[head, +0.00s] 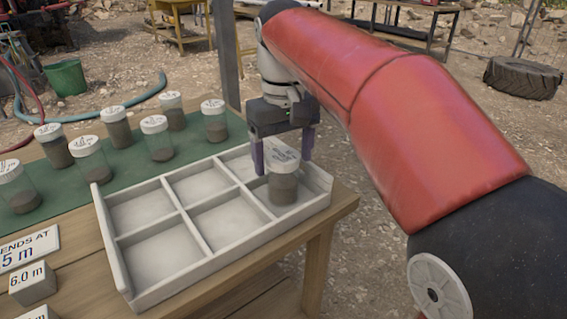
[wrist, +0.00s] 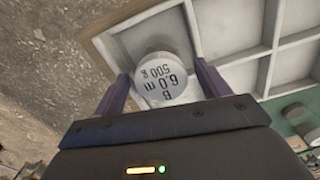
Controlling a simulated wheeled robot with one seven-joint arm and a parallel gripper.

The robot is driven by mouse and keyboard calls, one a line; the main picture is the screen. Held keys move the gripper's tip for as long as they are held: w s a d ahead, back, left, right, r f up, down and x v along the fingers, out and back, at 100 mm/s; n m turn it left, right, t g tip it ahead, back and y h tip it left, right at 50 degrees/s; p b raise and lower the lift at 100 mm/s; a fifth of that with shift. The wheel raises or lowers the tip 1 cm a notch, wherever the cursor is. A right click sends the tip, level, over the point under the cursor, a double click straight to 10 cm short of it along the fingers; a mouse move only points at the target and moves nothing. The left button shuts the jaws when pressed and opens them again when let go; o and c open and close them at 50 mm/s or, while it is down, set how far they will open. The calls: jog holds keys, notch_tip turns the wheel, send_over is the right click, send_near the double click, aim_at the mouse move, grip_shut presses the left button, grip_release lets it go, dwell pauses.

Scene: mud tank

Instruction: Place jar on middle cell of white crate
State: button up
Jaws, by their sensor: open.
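A jar (head: 284,180) with a white lid and dark grey contents stands upright in the right-end cell of the near row of the white crate (head: 205,238). The other crate cells that I can see into are empty, including the middle cell of the near row. My gripper (head: 283,158) is open, pointing down, with one purple finger on each side of the jar's lid. In the wrist view, the lid (wrist: 165,80) reads "B 6.0 m 500 g" and sits between the open fingers (wrist: 163,84). The crate's dividers (wrist: 270,45) show to its right.
Several similar jars (head: 162,137) stand on a green mat (head: 118,160) left of and behind the crate. Small labelled blocks (head: 32,284) and a sign (head: 28,248) lie at the table's left. The wooden table edge (head: 345,200) is close to the crate's right end.

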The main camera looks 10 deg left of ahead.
jog(key=r, duration=0.3)
jog(key=r+p, duration=0.1)
jog(key=r, duration=0.1)
jog(key=shift+s+d+r, duration=0.15)
jog(key=shift+s, duration=0.1)
jog(key=shift+d, duration=0.1)
